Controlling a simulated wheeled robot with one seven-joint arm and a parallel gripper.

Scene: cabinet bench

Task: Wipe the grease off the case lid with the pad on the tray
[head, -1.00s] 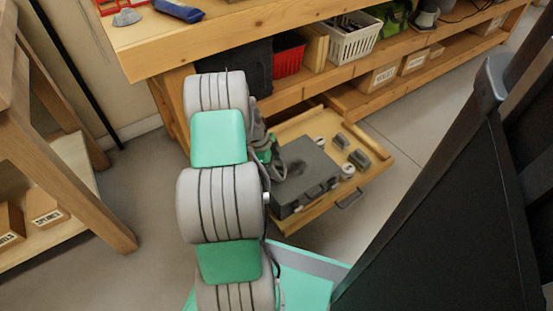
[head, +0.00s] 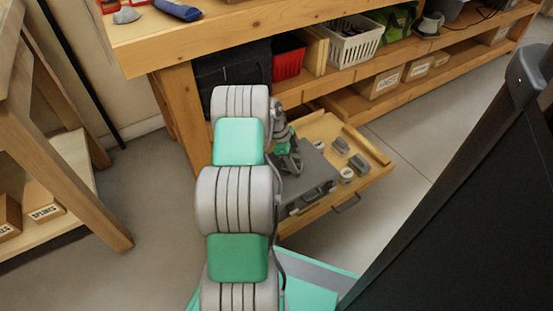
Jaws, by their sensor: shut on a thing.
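The grey case (head: 320,181) lies closed on the pulled-out wooden tray (head: 378,170), its handle side facing the front. My gripper (head: 290,170) points down at the left part of the case lid, with its fingers at or just above the surface. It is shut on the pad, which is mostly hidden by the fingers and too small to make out. My arm covers the left edge of the case. No grease shows clearly on the bare right part of the lid; the part under my gripper is hidden.
Two grey blocks (head: 358,162) and two small white round things (head: 346,174) stand on the tray right of the case. The workbench shelf (head: 320,82) with a red bin (head: 288,58) and white basket (head: 354,40) is behind. A dark panel (head: 470,200) fills the right.

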